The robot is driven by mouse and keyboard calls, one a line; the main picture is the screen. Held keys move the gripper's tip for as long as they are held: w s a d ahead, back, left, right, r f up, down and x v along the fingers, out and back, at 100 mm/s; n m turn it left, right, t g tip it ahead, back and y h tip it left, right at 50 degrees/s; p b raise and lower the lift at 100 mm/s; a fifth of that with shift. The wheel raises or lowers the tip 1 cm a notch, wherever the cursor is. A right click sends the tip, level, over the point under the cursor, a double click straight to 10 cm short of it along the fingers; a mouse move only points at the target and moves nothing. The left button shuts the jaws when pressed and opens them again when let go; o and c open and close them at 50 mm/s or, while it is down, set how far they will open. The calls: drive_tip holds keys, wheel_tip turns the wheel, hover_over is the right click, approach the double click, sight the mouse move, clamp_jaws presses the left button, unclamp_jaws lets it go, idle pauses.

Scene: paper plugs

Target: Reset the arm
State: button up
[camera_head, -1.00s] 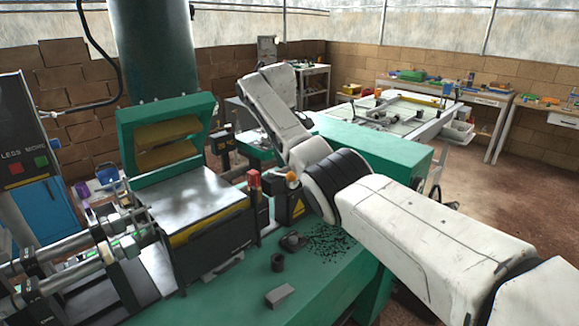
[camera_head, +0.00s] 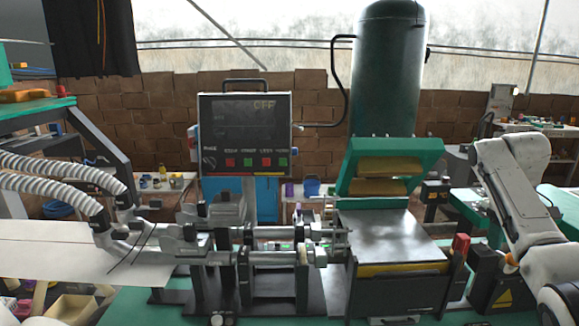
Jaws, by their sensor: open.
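My white arm (camera_head: 522,195) stands at the right edge of the head view, bent upward, with its lower part cut off by the frame. My gripper is not visible in this view. The arm is to the right of the machine with the green lid and the flat metal plate (camera_head: 385,235), apart from that plate.
A control panel (camera_head: 245,135) reading OFF stands behind the metal rollers and rods (camera_head: 270,245). A tall green tank (camera_head: 388,70) rises behind the open green lid (camera_head: 425,150). White ribbed hoses (camera_head: 60,170) and a pale sheet (camera_head: 70,250) are at left.

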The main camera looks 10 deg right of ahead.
drive_tip(key=a+f+y, duration=0.1)
drive_tip(key=a+f, duration=1.2)
drive_tip(key=f, duration=0.2)
drive_tip(key=shift+n+t+y, duration=0.3)
drive_tip(key=shift+t+y, duration=0.1)
drive_tip(key=shift+y, duration=0.1)
drive_tip(key=s+a+f, duration=0.2)
drive_tip(key=a+f, duration=0.1)
drive_tip(key=s+a+f, duration=0.3)
drive_tip(key=a+f, duration=0.1)
drive_tip(key=s+a+f, duration=0.2)
drive_tip(key=a+f, duration=0.1)
drive_tip(key=shift+s+a+f, duration=0.15)
drive_tip(key=shift+a+f, duration=0.25)
drive_tip(key=s+a+f, duration=0.3)
drive_tip(key=s+a, duration=0.1)
drive_tip(key=s, duration=0.2)
drive_tip(key=s+a+f, duration=0.3)
drive_tip(key=s, duration=0.3)
drive_tip(key=s+a+r+m, duration=0.1)
drive_tip(key=s+a+r, duration=0.1)
drive_tip(key=s, duration=1.6)
drive_tip(key=shift+m, duration=0.3)
